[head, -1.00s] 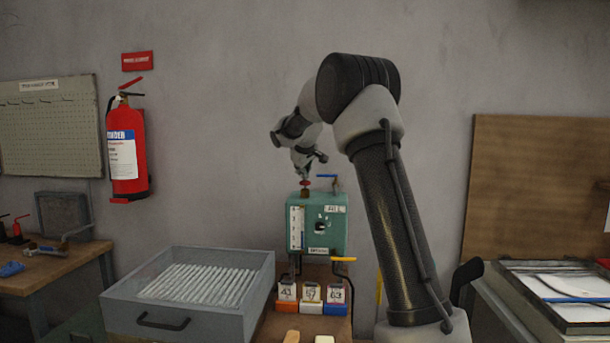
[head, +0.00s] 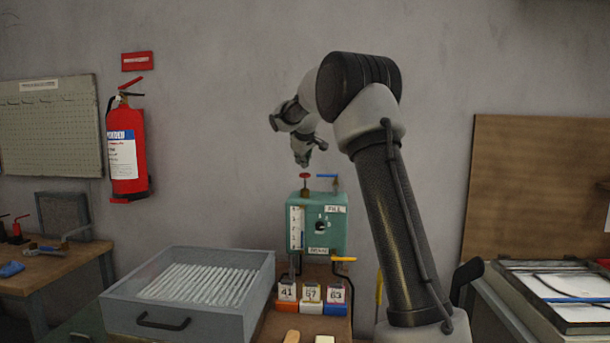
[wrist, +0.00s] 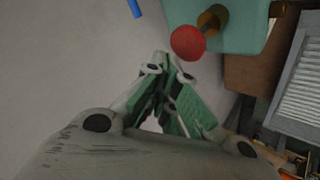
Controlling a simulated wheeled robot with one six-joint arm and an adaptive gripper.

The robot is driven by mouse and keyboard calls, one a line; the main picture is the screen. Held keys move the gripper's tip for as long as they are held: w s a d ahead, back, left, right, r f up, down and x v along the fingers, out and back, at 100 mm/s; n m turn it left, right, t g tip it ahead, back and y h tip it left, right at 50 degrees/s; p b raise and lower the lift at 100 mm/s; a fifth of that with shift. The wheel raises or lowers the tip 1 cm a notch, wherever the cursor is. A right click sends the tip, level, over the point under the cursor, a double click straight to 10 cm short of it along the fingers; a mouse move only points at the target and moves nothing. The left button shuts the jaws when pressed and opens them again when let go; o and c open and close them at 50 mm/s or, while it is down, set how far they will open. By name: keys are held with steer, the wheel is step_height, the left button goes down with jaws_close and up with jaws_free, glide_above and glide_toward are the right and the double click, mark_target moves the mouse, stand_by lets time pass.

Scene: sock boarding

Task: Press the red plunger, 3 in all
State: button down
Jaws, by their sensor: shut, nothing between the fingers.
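The red plunger (head: 305,176) stands up on top of the green box (head: 333,230), on a brass collar, near the box's left side. In the wrist view the red plunger (wrist: 188,43) shows as a round red knob just beyond my fingertips. My gripper (head: 301,162) is shut and empty, pointing down above the plunger with a small gap between them. In the wrist view the closed fingertips of my gripper (wrist: 165,68) lie close beside the knob in the picture.
Numbered tags (head: 311,293) stand in front of the box. A grey tray (head: 140,300) of white rods lies to the left.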

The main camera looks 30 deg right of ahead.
steer(key=shift+r, duration=2.5)
step_height(320, 180, up, 4)
steer(key=shift+f, duration=0.1)
stand_by(0.4)
steer(key=shift+f, duration=4.45)
steer(key=shift+f, duration=0.1)
steer(key=shift+f, duration=0.3)
